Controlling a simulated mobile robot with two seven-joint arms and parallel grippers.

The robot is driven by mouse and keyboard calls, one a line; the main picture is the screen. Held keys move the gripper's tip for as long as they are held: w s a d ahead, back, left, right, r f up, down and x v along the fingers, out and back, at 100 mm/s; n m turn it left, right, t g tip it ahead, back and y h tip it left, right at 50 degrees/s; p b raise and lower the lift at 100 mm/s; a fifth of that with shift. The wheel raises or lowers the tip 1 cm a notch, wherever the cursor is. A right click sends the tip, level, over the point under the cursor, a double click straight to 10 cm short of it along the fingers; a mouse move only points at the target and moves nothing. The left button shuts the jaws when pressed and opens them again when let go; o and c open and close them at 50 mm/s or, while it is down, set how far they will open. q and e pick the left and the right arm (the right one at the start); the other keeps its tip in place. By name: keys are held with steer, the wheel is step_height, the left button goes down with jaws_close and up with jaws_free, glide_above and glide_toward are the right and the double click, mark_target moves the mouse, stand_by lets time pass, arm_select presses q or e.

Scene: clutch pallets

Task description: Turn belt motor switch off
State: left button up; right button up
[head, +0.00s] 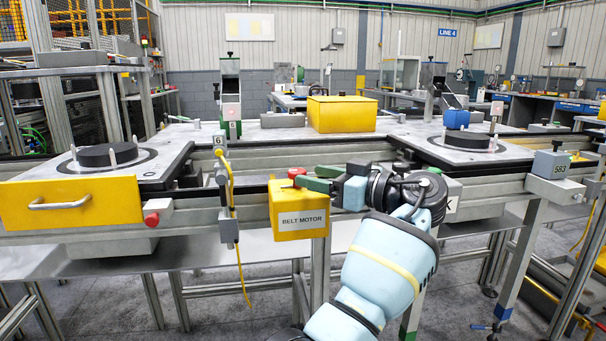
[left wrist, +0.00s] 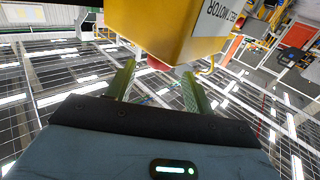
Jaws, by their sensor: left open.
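I cannot tell whether a finger touches the button. My right gripper is not in view.
A yellow drawer front (head: 72,203) with a separate red button (head: 152,219) is at the left. A yellow cable (head: 232,190) hangs left of the switch box.

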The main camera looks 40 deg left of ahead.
arm_select(q)
steer(key=shift+w+d, duration=0.15)
steer(key=shift+d, duration=1.2)
